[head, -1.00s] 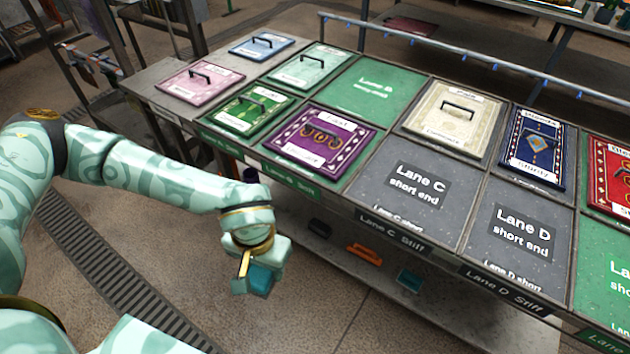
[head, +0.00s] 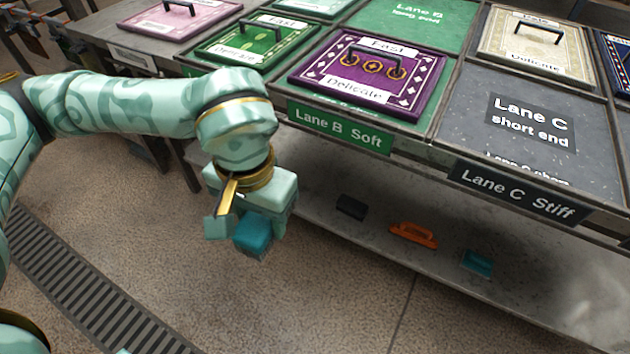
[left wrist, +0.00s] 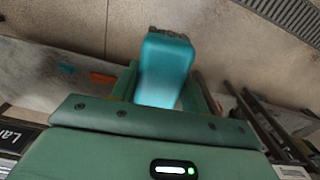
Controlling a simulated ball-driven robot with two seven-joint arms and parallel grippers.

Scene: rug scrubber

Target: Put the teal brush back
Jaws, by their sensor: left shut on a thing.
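My left gripper (head: 238,222) is shut on the teal brush (head: 257,236), which points downward in front of the table. In the left wrist view the brush (left wrist: 165,68) sticks out beyond the gripper, with dark bristles at its far end. The gripper covers part of it. The brush is in the air over the floor, to the left of the low shelf (head: 335,228) and apart from it. A small teal item (head: 477,262) lies on that shelf, to the right of an orange handled item (head: 413,233); I cannot tell what it is exactly. My right gripper is out of view.
A dark block (head: 351,207) also sits on the low shelf. Above it, the tabletop edge with the Lane B Soft sign (head: 338,128) and Lane C Stiff sign (head: 518,193) overhangs. Rugs with handles, such as the purple one (head: 420,88), lie on top.

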